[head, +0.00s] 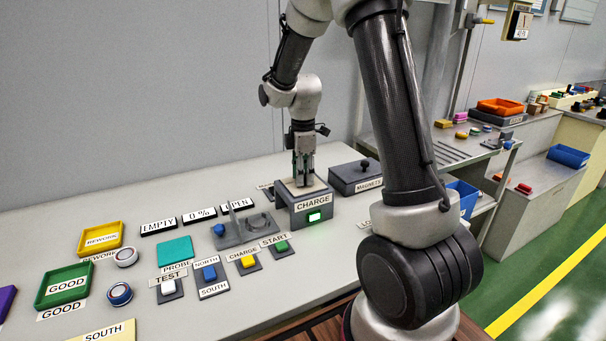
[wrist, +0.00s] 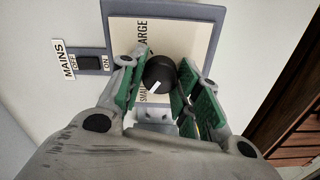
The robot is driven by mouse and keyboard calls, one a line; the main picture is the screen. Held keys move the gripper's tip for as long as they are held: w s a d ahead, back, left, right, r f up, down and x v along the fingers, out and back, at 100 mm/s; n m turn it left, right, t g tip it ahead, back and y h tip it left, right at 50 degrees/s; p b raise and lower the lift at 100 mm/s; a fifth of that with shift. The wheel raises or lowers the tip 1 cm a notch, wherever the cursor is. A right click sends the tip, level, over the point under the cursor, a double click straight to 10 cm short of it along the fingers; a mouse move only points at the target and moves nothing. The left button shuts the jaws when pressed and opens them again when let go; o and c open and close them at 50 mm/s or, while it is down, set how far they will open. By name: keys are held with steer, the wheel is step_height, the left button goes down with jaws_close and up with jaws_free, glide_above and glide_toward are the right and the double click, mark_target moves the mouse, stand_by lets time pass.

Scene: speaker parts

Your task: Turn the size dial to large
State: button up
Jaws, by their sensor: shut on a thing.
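The size dial (wrist: 160,73) is a round black knob with a white pointer mark, on a cream plate (wrist: 185,32) with a blue-grey border. The pointer faces down and slightly left in the wrist view, toward the lettering that starts "SMA". Lettering ending in "ARGE" stands farther up the plate; its start is hidden. My gripper (wrist: 165,62) is shut on the dial, one green-padded finger on each side. In the head view my gripper (head: 303,175) points down onto the top of the grey CHARGE box (head: 313,216); there the dial is hidden.
A MAINS switch (wrist: 90,62) sits left of the plate. A lit green lamp (head: 314,216) is on the box front. The MAGNETS box (head: 352,181) stands close on the right. Buttons, including START (head: 281,246), are left of the box, with trays (head: 101,237) farther left.

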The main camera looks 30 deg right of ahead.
steer(key=m, duration=1.1)
steer(key=shift+w+m, duration=0.1)
steer(key=shift+m, duration=0.2)
steer(key=m, duration=1.1)
steer(key=shift+d+m, duration=0.1)
steer(key=shift+m, duration=0.3)
steer(key=o, duration=1)
steer(key=shift+o, duration=0.2)
